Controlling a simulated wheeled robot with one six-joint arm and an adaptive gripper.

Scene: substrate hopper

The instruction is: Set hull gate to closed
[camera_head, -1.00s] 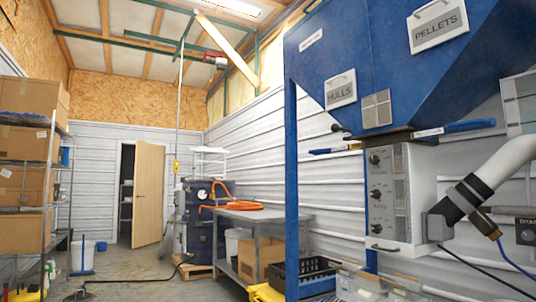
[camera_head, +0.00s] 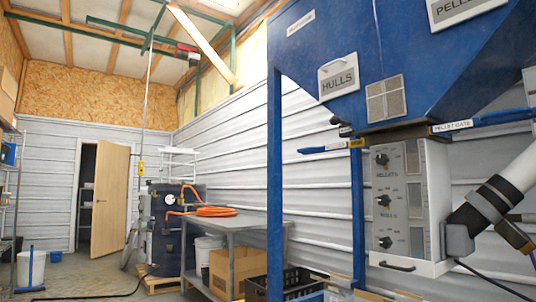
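The blue hopper (camera_head: 390,60) fills the upper right, with a HULLS plate (camera_head: 338,78) on its left side and a PELLETS plate (camera_head: 462,8) cut by the top edge. Under its outlet, a blue handle (camera_head: 322,149) points left, with a small yellow label (camera_head: 356,143) too small to read; it sits on the hulls side. A second blue handle (camera_head: 505,116) points right, beside a white label reading PELLET GATE (camera_head: 452,126). I cannot tell from the left handle whether the hull gate is open or closed.
A blue post (camera_head: 275,190) stands left of the handle. A grey table (camera_head: 245,222) and black crate (camera_head: 285,284) are near it. Open floor lies left.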

